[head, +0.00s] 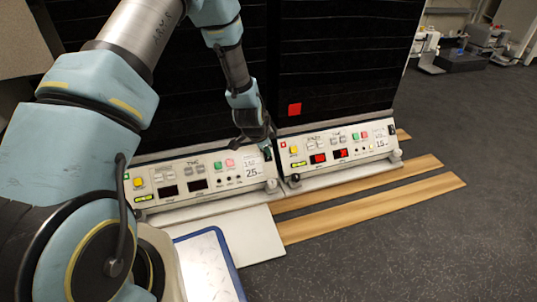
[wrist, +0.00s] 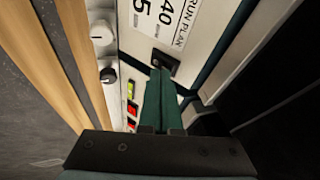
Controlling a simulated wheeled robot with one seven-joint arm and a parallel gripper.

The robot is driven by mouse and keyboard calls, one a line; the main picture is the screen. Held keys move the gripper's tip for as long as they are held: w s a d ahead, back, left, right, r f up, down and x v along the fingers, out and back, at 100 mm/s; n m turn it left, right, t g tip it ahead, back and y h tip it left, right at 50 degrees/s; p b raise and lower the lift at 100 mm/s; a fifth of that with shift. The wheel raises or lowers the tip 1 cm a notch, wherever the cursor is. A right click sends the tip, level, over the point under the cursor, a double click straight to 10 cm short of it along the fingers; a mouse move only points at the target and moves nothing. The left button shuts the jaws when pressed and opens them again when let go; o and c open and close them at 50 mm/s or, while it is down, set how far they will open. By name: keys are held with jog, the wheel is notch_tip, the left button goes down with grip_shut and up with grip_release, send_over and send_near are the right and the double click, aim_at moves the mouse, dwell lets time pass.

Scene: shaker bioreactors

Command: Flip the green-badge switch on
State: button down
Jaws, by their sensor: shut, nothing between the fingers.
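The left shaker's control panel (head: 205,182) is white, with dark displays and a small badge at its left end that is too small to read surely. Its black rocker switch (head: 267,153) is at the panel's right end, beside the run-plan label. In the wrist view the switch (wrist: 164,62) lies just past my green fingertips. My gripper (head: 262,140) is shut and empty, at the right end of this panel. The fingertips (wrist: 160,72) overlap the switch's near edge; I cannot tell whether they touch it. The switch's position is not readable.
Knobs (wrist: 108,75) sit beside my fingers in the wrist view. Wooden strips (head: 380,205) lie in front; open floor is at right.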

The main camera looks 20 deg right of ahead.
jog(key=shift+w, duration=0.1)
jog(key=shift+w+p, duration=0.15)
jog(key=shift+p, duration=0.15)
jog(key=shift+w+f, duration=0.1)
jog(key=shift+w, duration=0.05)
jog(key=shift+f, duration=0.1)
jog(key=shift+s+f, duration=0.25)
jog(key=shift+s, duration=0.5)
jog(key=shift+r, duration=0.1)
